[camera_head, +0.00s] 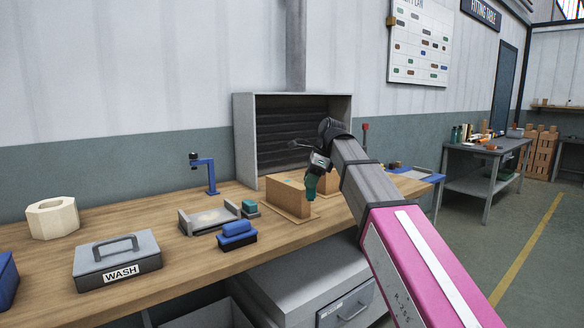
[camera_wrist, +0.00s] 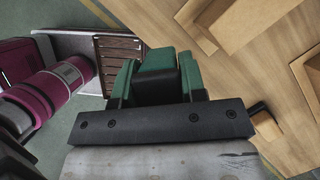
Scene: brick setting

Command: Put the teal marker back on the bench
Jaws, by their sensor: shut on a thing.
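My gripper (camera_head: 311,187) is above the right part of the wooden bench (camera_head: 180,275), in front of a grey open-fronted hood. It points down and looks clear of the bench top. In the wrist view my gripper (camera_wrist: 158,82) is shut on a teal block-shaped thing, which I take for the teal marker (camera_wrist: 156,60). The fingers on either side are a similar green, so its outline is hard to tell in the head view. The marker's lower end is hidden.
Brown blocks (camera_head: 284,194) stand close to my gripper. The front bench strip is partly clear.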

